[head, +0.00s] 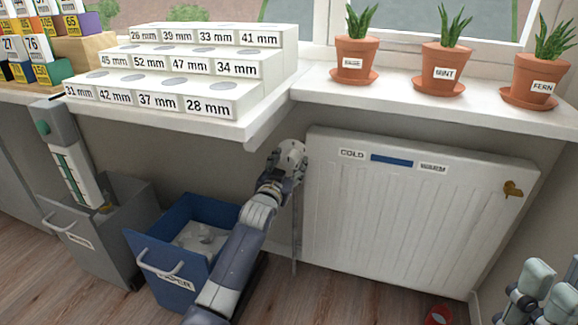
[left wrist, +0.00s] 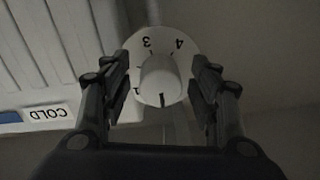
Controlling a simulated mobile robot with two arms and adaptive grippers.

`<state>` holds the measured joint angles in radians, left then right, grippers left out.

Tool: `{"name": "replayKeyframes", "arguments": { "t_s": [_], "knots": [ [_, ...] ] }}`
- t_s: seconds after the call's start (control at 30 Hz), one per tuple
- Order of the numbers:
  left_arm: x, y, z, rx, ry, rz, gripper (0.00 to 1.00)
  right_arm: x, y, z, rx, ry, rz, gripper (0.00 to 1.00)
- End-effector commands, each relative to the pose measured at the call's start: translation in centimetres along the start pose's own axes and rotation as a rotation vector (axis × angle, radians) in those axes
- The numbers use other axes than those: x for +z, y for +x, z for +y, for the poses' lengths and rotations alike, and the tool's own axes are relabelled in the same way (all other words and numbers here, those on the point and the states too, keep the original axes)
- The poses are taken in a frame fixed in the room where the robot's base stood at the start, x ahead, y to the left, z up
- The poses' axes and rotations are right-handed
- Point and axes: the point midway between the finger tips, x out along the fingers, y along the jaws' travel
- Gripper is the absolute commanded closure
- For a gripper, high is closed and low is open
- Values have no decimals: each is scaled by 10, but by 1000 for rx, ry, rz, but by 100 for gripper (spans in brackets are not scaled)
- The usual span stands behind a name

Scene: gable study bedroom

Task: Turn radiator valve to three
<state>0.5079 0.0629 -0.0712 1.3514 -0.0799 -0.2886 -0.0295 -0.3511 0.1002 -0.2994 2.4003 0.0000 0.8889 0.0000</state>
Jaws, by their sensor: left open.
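The radiator valve (head: 291,157) is a white knob at the left end of the white radiator (head: 400,215). In the left wrist view the knob (left wrist: 160,78) stands out from a white dial ring with 1, 3 and 4 readable, upside down. A dark mark on the knob is at its lower side in that view, away from the 3. My left gripper (head: 287,168) is at the valve. In the left wrist view its open fingers (left wrist: 161,92) stand on either side of the knob, with gaps visible. Part of my right arm shows at lower right; its fingers are unclear.
A white sill above holds potted plants (head: 446,68) and stepped white blocks (head: 190,65) with millimetre labels. A blue bin (head: 190,232) and a grey bin (head: 95,235) stand at left. A COLD–WARM strip (head: 394,161) is on the radiator. A red object (head: 438,315) lies on the floor.

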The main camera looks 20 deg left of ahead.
Motion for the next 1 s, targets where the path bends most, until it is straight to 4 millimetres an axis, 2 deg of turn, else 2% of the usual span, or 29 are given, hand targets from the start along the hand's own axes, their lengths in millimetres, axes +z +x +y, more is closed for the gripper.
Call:
{"name": "replayKeyframes", "arguments": {
  "t_s": [0.3, 0.37, 0.5, 1.0],
  "knots": [
    [-1, 2, 0, 0, 0, 1, 44, -3, 0, 0, 0, 1, 13, 72],
    [-1, 2, 0, 0, 0, 1, 56, -3, 0, 0, 0, 1, 13, 72],
    [-1, 2, 0, 0, 0, 1, 88, -2, 0, 0, 0, 1, 12, 72],
    [-2, 2, 0, 0, 62, 2, 89, 0, 7, 0, 0, 0, -5, 72]
  ]
}}
